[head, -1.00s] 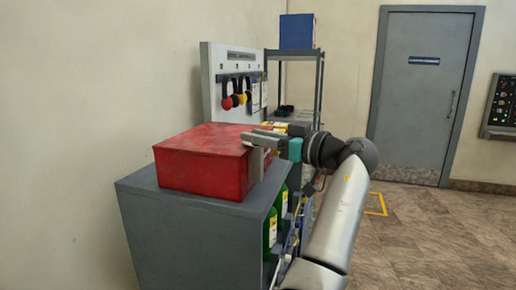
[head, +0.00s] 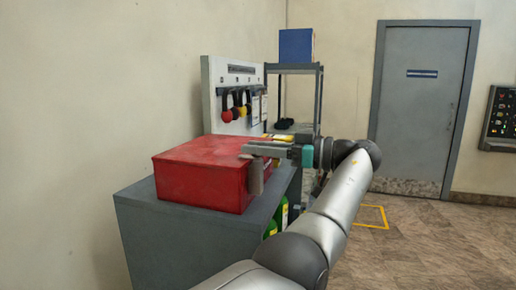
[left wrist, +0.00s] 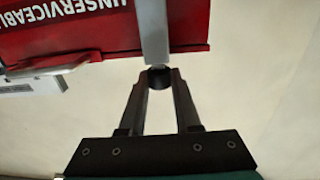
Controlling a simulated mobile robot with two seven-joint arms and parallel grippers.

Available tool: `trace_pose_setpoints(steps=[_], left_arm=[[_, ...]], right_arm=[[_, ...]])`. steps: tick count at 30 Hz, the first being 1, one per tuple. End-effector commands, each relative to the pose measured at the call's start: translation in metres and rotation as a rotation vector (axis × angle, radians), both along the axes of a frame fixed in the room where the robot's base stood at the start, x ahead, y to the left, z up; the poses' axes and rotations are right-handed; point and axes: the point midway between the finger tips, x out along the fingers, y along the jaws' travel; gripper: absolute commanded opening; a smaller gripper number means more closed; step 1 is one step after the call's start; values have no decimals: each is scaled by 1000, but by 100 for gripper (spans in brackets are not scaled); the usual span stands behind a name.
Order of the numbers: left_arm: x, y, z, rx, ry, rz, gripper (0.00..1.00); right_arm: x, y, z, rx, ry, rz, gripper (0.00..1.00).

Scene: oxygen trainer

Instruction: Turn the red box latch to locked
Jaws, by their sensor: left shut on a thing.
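The red box (head: 205,175) sits on top of a grey cabinet. A grey latch piece (head: 256,178) hangs at its right front side, just below my gripper. My left gripper (head: 262,150) reaches in from the right, level at the box's right edge. In the left wrist view, its fingers (left wrist: 158,80) are closed around a dark round end of the grey latch bar (left wrist: 153,30), which lies across the edge of the red box (left wrist: 70,35) lettered "UNSERVICEABLE". The latch's locked or unlocked marking is not visible. My right gripper is not in view.
The grey cabinet (head: 165,222) holds green bottles (head: 283,213) on its open side. A white panel (head: 208,90) with hanging red, black and yellow items stands behind the box. A shelf with a blue box (head: 296,45) is further back. Floor to the right is clear.

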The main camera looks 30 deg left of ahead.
Motion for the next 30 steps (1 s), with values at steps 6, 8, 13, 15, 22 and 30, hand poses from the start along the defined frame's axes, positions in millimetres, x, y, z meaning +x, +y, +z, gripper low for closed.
trace_pose_setpoints(steps=[6, 8, 13, 15, 22, 30], left_arm=[[0, 1, -1, -2, 1, 28, 0], [0, 1, -1, -2, 1, 33, 0], [0, 1, -1, -3, 0, 40, 0], [0, 1, -1, -3, 0, 40, 0], [0, 1, -1, -3, 0, 40, 0], [0, 1, -1, -2, 1, 39, 53]], right_arm=[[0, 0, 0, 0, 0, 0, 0], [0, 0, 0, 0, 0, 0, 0], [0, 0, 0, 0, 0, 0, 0], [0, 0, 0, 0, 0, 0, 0], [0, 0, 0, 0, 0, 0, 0], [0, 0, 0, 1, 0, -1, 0]])
